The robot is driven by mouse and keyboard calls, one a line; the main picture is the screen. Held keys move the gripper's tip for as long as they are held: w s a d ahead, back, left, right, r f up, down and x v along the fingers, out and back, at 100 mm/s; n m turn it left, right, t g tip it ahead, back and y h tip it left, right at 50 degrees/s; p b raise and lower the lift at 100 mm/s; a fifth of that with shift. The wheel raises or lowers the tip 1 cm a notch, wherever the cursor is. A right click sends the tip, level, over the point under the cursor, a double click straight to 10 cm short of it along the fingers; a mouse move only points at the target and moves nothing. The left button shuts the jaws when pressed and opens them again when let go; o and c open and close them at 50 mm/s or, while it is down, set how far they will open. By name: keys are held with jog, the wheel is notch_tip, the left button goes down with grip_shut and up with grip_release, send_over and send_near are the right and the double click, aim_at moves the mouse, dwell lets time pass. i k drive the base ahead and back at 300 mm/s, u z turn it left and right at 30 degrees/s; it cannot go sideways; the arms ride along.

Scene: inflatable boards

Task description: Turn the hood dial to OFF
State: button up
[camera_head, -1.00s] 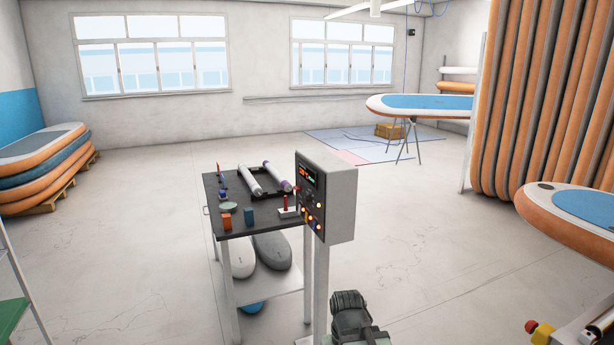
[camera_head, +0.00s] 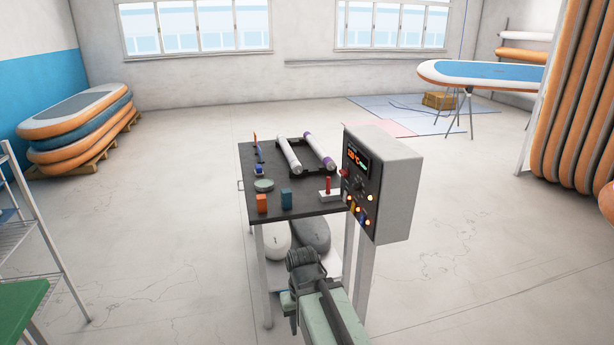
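A grey control box (camera_head: 396,190) stands on a post at the right end of the black-topped workbench (camera_head: 300,205). Its dark panel faces left and toward me, with a lit red display (camera_head: 358,157), a red button and several glowing lamps. A small dark round knob (camera_head: 358,185) shows below the display; its pointer and any OFF mark are too small to read. My gripper (camera_head: 305,258) is at the end of my arm, low in front of the bench, left of and below the panel, apart from it. Its fingers cannot be made out.
A green table (camera_head: 20,305) stands at the lower left. The floor on the right is clear.

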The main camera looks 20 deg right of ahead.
aim_at(356, 187)
jog(key=u, duration=0.5)
jog(key=i, duration=1.4)
jog(key=u, duration=0.45)
jog(key=k, duration=0.65)
jog(key=u, duration=0.2)
jog(key=i, duration=0.65)
jog(key=z, duration=0.25)
jog(key=k, duration=0.85)
jog(key=u, duration=0.2)
jog(key=i, duration=0.85)
jog(key=z, duration=0.05)
